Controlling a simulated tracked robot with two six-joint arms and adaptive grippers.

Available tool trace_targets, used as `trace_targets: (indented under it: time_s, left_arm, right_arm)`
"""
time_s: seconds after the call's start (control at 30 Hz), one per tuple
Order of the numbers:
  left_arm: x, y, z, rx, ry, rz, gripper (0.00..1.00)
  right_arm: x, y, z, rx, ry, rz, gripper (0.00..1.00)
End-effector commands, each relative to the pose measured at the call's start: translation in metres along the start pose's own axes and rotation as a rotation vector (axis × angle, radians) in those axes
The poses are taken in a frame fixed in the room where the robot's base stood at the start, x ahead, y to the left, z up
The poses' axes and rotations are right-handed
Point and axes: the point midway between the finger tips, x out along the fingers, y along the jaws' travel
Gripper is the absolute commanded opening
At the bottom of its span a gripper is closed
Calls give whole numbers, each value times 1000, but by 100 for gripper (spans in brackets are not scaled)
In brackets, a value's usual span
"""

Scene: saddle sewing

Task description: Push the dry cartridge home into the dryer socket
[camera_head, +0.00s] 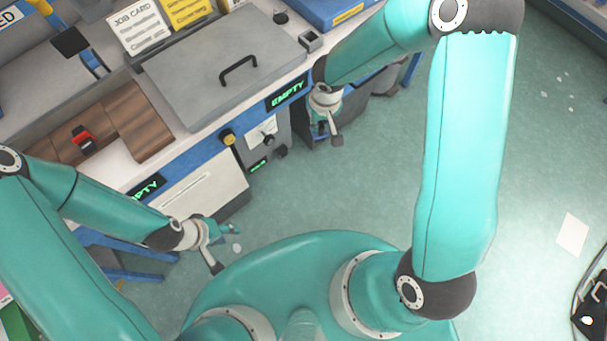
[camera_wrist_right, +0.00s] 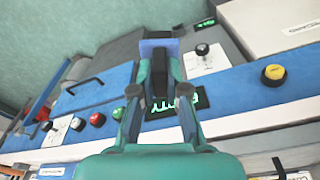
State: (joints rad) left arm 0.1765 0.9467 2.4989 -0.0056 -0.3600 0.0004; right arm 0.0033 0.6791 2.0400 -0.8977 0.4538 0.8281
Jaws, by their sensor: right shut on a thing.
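My right gripper (camera_wrist_right: 160,82) is shut on a small block with a blue end and a darker grey body, likely the dry cartridge (camera_wrist_right: 158,46). In the right wrist view the block points away from me, beside a grey unit with a black knob (camera_wrist_right: 203,50) and a white label. In the head view my right gripper (camera_head: 326,128) is in front of the bench, to the right of this grey unit (camera_head: 262,135). The block is hard to make out there. I cannot pick out the dryer socket.
The bench front carries a green EMPTY display (camera_head: 288,92) and a yellow knob (camera_head: 228,137). A grey lid with a black handle (camera_head: 238,68) covers part of the bench top. A red-and-black item (camera_head: 83,138) lies on brown wood at left. Open floor lies right of the bench.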

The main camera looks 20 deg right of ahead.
Motion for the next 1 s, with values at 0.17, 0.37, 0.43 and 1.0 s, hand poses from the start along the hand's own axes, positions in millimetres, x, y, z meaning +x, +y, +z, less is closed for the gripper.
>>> trace_targets:
  time_s: [0.17, 0.37, 0.43, 1.0]
  left_arm:
    - [0, 0, 0, 0, 0, 0, 40]
    - [8, -3, 0, 0, 0, 0, 40]
    - [16, -6, 0, 0, 0, 0, 40]
    - [114, -41, -1, 0, 0, 0, 40]
  right_arm:
    - [1, -9, -4, -22, 1, -3, 0]
    - [17, -11, 6, 3, -21, 0, 0]
    - [33, -11, 18, 36, -43, 5, 0]
    - [178, -89, 152, 679, -486, -89, 0]
